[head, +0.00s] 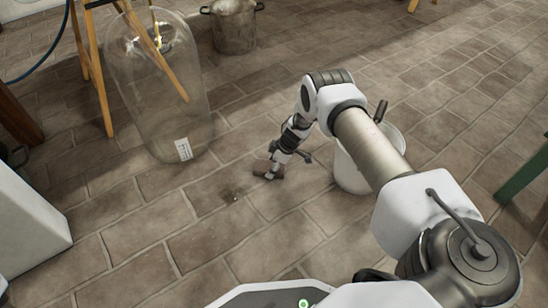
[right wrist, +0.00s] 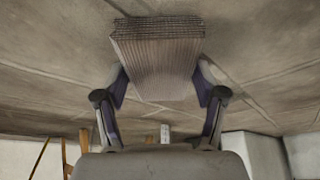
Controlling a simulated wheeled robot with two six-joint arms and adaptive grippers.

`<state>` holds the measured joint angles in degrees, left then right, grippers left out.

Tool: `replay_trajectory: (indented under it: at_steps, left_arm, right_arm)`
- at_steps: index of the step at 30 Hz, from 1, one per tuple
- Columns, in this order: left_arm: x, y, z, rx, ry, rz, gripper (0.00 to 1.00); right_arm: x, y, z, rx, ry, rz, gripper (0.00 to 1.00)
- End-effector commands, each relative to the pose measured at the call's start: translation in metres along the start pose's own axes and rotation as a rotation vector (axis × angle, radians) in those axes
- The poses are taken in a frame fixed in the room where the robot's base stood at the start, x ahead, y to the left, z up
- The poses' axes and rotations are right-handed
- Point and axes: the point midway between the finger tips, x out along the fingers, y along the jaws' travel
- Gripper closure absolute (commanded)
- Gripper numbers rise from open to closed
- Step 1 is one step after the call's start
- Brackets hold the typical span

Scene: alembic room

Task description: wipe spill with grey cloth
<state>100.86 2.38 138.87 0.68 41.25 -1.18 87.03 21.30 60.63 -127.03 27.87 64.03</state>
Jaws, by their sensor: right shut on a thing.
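My right gripper (head: 277,168) is low over the tiled floor and shut on the grey cloth (head: 262,168). In the right wrist view the cloth (right wrist: 158,62) is a folded, ribbed pad between both fingers. It is at or just above the floor; I cannot tell whether it touches. A small dark spill (head: 231,196) lies on the tiles, a little left of and nearer than the cloth. My left gripper is not in view.
A white bucket (head: 352,178) stands just right of my right gripper, partly behind my arm. A large clear glass vessel (head: 160,100) stands at the left, by wooden legs (head: 98,85). A metal pot (head: 235,28) is farther back. Floor around the spill is clear.

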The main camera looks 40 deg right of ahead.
Motion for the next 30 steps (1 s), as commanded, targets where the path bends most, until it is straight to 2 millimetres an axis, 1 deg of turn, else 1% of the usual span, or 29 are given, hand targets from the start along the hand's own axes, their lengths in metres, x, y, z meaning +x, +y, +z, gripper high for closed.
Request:
replay_trajectory:
  at_steps: [1,5,11,21,26,30]
  left_arm:
    - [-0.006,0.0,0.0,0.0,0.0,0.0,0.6]
    - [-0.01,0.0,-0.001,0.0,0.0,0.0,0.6]
    - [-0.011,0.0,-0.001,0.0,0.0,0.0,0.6]
    - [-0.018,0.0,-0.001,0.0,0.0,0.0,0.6]
    - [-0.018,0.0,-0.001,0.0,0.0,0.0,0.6]
    - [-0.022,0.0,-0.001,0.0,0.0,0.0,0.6]
  right_arm:
    - [0.0,-0.006,-0.005,-0.001,-0.002,-0.005,0.58]
    - [0.003,-0.015,-0.013,-0.002,-0.002,-0.004,0.58]
    - [0.007,-0.021,-0.018,0.0,-0.001,-0.004,0.58]
    - [0.018,-0.044,-0.037,-0.001,-0.002,-0.005,0.58]
    - [0.02,-0.048,-0.04,0.0,-0.003,-0.005,0.58]
    - [0.023,-0.058,-0.05,-0.001,-0.002,-0.007,0.58]
